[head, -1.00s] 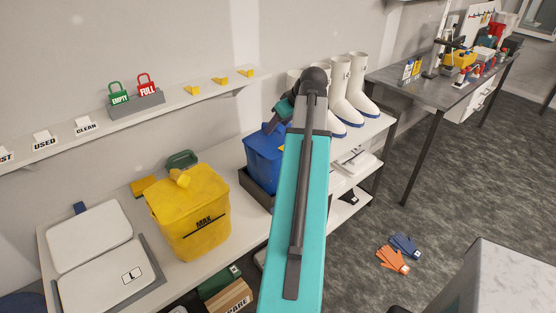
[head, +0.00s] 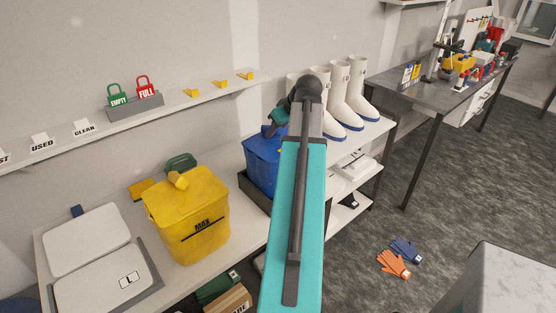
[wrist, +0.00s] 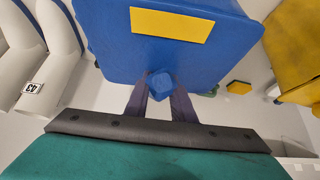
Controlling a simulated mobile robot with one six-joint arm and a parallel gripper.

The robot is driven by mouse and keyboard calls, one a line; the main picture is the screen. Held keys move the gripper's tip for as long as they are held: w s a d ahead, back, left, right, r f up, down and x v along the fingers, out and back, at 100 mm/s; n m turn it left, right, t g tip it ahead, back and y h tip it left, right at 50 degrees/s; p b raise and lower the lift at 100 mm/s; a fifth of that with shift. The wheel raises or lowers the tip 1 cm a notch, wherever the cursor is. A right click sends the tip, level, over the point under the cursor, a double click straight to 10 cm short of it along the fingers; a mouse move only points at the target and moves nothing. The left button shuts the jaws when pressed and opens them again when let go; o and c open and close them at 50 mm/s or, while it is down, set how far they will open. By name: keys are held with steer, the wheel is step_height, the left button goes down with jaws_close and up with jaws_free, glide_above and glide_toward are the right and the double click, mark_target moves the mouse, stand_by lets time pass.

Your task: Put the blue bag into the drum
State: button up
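The blue bag (head: 262,163) is a squarish blue body with a yellow label, sitting in a dark tray (head: 254,192) on the bench. In the wrist view the blue bag (wrist: 105,50) fills the top, and its blue knob-like neck lies between my fingers. My gripper (wrist: 161,88) has its two dark fingers apart, one on each side of the neck; firm contact is not clear. In the head view my gripper (head: 275,121) is at the bag's top, partly hidden by my arm. I cannot identify the drum for certain; a dark blue rounded thing (head: 20,304) is cut off at lower left.
A yellow container marked MAX (head: 187,218) stands left of the bag, with a green handle behind it. White boots (head: 340,98) stand close on the right. A white two-panel board lies at the bench's left. Gloves (head: 393,264) lie on the floor.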

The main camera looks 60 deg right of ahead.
jaws_close()
steer(key=shift+r, duration=0.1)
steer(key=shift+w+d+r, duration=0.1)
steer(key=shift+r, duration=0.15)
steer(key=shift+r+p, duration=0.8)
steer(key=shift+r, duration=0.35)
stand_by(0.5)
